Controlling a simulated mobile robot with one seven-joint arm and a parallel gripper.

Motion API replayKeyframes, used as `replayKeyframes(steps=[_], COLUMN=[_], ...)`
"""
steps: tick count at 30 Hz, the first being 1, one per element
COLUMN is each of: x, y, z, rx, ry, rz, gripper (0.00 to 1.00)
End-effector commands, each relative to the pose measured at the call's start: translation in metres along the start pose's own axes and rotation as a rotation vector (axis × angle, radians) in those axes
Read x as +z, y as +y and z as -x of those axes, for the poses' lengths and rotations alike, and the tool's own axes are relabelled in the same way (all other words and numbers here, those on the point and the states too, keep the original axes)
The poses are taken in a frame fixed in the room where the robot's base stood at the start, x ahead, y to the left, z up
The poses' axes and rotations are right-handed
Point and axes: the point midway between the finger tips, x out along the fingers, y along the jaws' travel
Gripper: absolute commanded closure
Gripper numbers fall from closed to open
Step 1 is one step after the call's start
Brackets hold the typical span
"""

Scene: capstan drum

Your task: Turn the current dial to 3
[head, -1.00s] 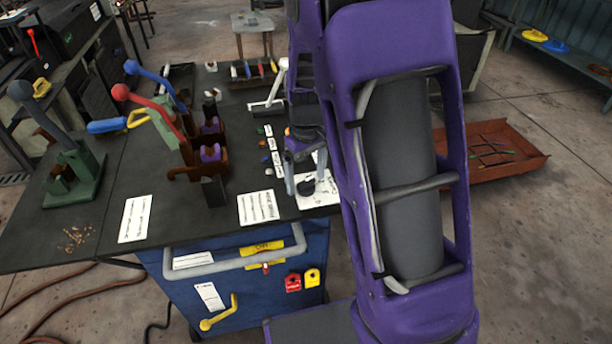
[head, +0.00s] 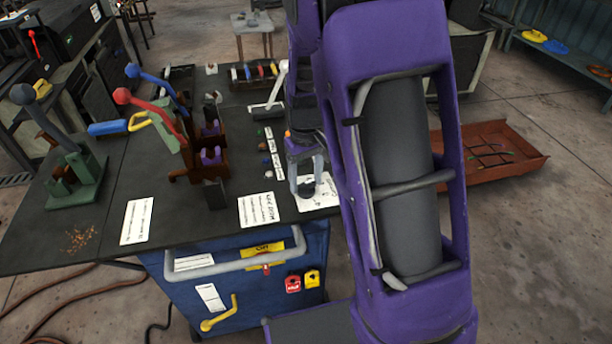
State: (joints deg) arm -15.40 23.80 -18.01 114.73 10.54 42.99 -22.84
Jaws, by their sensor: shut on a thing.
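The current dial (head: 307,190) is a dark round knob on a white plate (head: 325,198) with small marks, at the front right of the dark bench top. My gripper (head: 306,188) points down over it, with its grey fingers shut on the knob. The fingers and my purple arm hide part of the dial and plate. The number the dial points at is too small to read.
The dark bench top (head: 105,226) carries red, blue and dark-knobbed levers to the left. Labelled small knobs (head: 268,147) run in a column behind the plate. A grey rail (head: 225,266) and a blue cabinet (head: 262,300) are below the front edge. An orange-brown tray (head: 520,165) lies at right.

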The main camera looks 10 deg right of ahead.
Motion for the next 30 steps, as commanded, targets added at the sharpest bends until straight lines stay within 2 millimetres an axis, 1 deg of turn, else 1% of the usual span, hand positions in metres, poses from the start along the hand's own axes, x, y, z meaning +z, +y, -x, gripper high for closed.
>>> replayKeyframes(steps=[3,12,18,24,30], x=[0.0,-0.0002,-0.0004,-0.0004,-0.0006], y=[0.0,-0.0001,0.0,0.0001,0.0001], z=[0.0031,0.003,0.0023,0.0018,0.0012], rx=[0.0,-0.001,0.0,0.0,0.0], ry=[-0.001,0.0,0.0,0.001,0.002], rz=[-0.091,-0.346,-0.485,-0.578,-0.626], gripper=[0.93,0.93,0.93,0.93,0.93])
